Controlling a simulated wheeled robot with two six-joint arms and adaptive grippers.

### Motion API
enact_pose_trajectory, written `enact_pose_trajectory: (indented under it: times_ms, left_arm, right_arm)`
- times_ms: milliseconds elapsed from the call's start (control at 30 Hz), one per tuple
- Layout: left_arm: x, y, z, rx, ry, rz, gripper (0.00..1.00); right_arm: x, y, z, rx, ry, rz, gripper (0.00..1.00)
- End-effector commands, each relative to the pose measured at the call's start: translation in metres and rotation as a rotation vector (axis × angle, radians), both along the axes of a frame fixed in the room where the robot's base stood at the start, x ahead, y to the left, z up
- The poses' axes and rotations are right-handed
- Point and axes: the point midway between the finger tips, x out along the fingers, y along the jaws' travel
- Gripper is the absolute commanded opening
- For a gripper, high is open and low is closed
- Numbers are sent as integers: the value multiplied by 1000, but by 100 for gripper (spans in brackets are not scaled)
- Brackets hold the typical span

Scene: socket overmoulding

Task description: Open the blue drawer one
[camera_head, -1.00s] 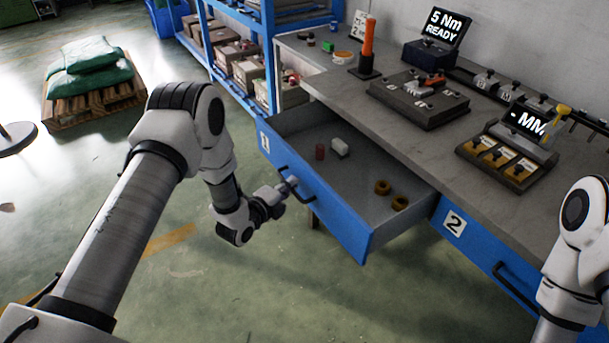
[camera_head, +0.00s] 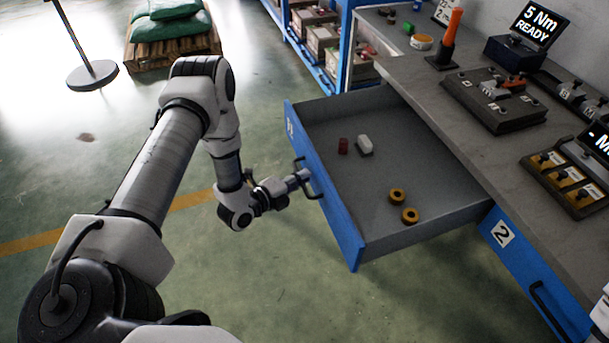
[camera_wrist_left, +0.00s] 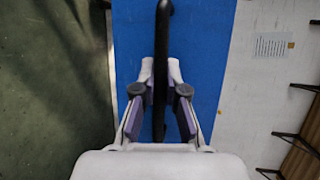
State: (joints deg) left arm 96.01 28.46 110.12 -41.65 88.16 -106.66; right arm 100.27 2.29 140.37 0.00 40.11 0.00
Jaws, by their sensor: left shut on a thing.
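Blue drawer one (camera_head: 335,210) is pulled well out from under the bench, with its grey inside showing. Its black handle (camera_head: 311,184) is on the blue front and also shows in the left wrist view (camera_wrist_left: 162,45). My left gripper (camera_head: 304,176) is at this handle. In the left wrist view my left gripper (camera_wrist_left: 161,80) has one finger on each side of the handle bar and is shut on it. Only a sliver of my right arm shows at the right edge of the head view; its gripper is out of view.
Drawer two (camera_head: 530,270) is closed. The grey bench top (camera_head: 430,95) carries fixtures. A pallet (camera_head: 170,50) stands at the back left. The floor before the drawer is clear.

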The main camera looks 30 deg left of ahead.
Motion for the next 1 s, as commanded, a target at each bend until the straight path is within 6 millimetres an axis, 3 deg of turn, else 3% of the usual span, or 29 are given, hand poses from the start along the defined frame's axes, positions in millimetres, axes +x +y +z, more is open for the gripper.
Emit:
enact_pose_trajectory:
  times_ms: [133, 167, 200, 567, 667, 1000]
  left_arm:
    - [0, -1, -1, 0, 3, -1, 0]
    - [0, -1, -1, 0, 3, -1, 18]
    - [0, -1, -1, 0, 3, -1, 23]
    - [-5, 2, 0, -1, 3, 3, 23]
    - [-19, 7, 3, -2, 3, 5, 23]
    - [-97, 28, 19, -3, 3, 7, 23]
  right_arm:
    - [0, 0, 0, 0, 0, 0, 40]
    - [0, 0, 0, 0, 0, 0, 40]
    - [0, 0, 0, 0, 0, 0, 40]
    - [0, 0, 0, 0, 0, 0, 40]
    - [0, 0, 0, 0, 0, 0, 40]
    - [0, 0, 0, 0, 0, 0, 40]
